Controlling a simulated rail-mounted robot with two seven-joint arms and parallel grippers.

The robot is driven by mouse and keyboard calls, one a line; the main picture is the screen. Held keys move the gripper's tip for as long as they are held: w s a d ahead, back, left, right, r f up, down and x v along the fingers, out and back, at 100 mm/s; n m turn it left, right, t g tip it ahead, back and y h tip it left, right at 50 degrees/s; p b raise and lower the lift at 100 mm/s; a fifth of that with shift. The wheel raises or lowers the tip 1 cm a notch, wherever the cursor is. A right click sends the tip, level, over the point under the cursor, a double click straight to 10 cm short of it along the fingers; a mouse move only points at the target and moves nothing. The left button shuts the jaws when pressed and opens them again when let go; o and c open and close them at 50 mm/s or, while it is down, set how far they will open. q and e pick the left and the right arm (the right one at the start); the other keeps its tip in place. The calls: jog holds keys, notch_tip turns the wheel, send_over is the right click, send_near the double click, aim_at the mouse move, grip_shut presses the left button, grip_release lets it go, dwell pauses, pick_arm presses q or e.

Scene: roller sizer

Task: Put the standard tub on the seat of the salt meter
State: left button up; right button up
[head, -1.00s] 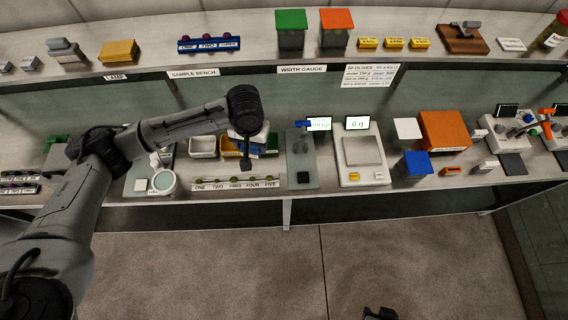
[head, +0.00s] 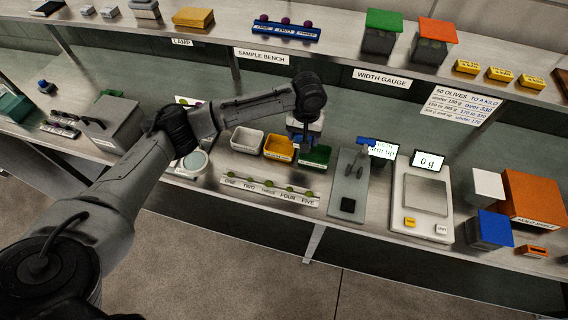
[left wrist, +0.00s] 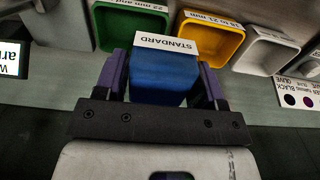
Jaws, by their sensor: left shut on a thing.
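The standard tub (left wrist: 163,75) is blue with a white STANDARD label on its rim. In the left wrist view it sits between the two purple-sided fingers of my left gripper (left wrist: 163,84), which is shut on it. In the head view my left gripper (head: 304,128) points down by the yellow and green tubs; the blue tub is mostly hidden there. I cannot tell from a label which device is the salt meter. My right gripper is not in view.
A white tub (head: 247,140), yellow tub (head: 278,147) and green tub (head: 316,156) stand close by. In front is a numbered olive strip (head: 268,191). The width gauge (head: 347,185) and a scale (head: 424,205) reading 0 g stand to the right. A shelf runs above.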

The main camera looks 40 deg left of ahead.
pick_arm(q)
send_over(269, 168)
notch_tip(269, 168, down, 7)
jog(key=shift+r+b, duration=0.2)
jog(key=shift+b, duration=0.25)
jog(key=shift+f+b, duration=0.45)
jog(key=shift+f, duration=1.55)
jog(key=shift+f, duration=0.1)
jog(key=o, duration=1)
